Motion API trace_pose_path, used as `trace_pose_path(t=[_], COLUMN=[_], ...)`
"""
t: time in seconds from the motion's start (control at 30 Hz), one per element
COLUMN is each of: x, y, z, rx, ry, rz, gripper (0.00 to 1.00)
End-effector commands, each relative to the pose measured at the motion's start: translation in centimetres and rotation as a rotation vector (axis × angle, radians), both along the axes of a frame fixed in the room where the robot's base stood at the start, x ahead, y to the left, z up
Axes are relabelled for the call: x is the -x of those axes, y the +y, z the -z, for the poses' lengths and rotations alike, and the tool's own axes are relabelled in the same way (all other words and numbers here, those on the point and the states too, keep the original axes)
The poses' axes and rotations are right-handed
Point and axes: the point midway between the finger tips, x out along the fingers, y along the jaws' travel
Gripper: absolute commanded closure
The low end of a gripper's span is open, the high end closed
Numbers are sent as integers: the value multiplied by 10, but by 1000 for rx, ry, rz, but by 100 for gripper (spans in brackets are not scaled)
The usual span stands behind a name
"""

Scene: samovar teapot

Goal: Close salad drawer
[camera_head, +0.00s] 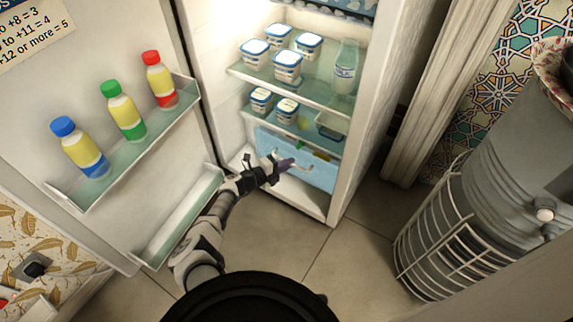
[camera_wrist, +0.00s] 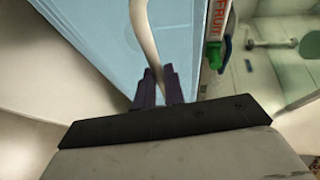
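The salad drawer (camera_head: 325,177) has a pale blue front and sits low in the open fridge. Its front also fills the upper left of the wrist view (camera_wrist: 98,30). It appears partly pulled out, with some contents showing over its top edge. A curved, whitish handle (camera_wrist: 147,38) stands out from its front. My gripper (camera_head: 288,163) is at this handle, low in front of the fridge. In the wrist view, its purple fingers (camera_wrist: 158,80) lie on both sides of the handle, seemingly closed on it. The exact contact is partly hidden.
The fridge door (camera_head: 110,190) stands wide open at the left, with bottles on its shelf. Tubs stand on the glass shelves (camera_head: 300,87) above the drawer. A carton with a green cap (camera_wrist: 214,54) is beside the drawer front in the wrist view. A large grey samovar (camera_head: 480,190) stands right.

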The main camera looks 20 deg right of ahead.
Motion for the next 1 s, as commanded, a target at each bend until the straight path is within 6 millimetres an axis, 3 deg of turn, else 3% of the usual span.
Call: trace_pose_path(t=[0.33, 0.7, 1.0], x=[0, -25, -27], y=[-1, -30, -33], z=[1, 3, 0], rx=[0, -2, -2], ry=[0, -3, -1], rz=[1, 1, -5], gripper=[100, 100, 100])
